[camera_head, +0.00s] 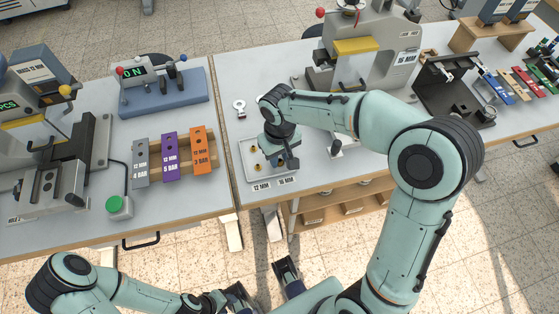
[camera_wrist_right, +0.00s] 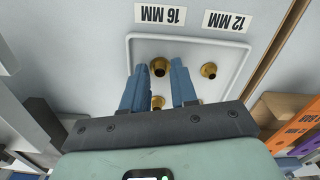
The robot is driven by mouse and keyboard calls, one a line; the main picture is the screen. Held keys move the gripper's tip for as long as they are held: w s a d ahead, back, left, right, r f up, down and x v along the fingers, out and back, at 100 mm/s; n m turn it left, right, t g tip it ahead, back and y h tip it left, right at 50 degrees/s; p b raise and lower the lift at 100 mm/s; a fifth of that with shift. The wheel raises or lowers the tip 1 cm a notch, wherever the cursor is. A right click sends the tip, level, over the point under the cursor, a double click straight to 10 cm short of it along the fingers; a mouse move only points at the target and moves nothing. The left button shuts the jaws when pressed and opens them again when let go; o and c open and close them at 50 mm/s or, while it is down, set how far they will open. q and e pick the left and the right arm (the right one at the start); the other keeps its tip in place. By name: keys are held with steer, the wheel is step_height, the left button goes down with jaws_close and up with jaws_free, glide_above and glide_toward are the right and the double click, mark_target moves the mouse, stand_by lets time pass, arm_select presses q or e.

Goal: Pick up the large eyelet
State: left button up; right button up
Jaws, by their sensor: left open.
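In the right wrist view, a larger brass eyelet (camera_wrist_right: 159,68) stands in a white tray (camera_wrist_right: 226,46), on the side of the 16 MM label. My right gripper (camera_wrist_right: 160,66) is open, with its blue fingers on either side of this eyelet; I cannot tell whether they touch it. A smaller brass eyelet (camera_wrist_right: 209,70) stands beside it, and another eyelet (camera_wrist_right: 157,103) shows between the fingers, closer to the palm. In the head view, my right gripper (camera_head: 287,161) is over the right part of the tray. My left gripper (camera_head: 240,293) is at the bottom edge, away from the tables.
Grey, purple and orange bars (camera_head: 169,157) lie left of the tray. A green button box (camera_head: 119,207) stands near the left table's front edge. A press (camera_head: 360,50) stands behind the right arm. A seam between the tables runs just left of the tray.

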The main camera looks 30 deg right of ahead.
steer(key=shift+c, duration=0.3)
jaws_close()
steer(key=shift+r, duration=0.1)
step_height(320, 180, up, 20)
steer(key=p, duration=0.3)
steer(key=shift+p, duration=0.4)
steer(key=shift+r+p, duration=1.35)
steer(key=shift+p, duration=0.1)
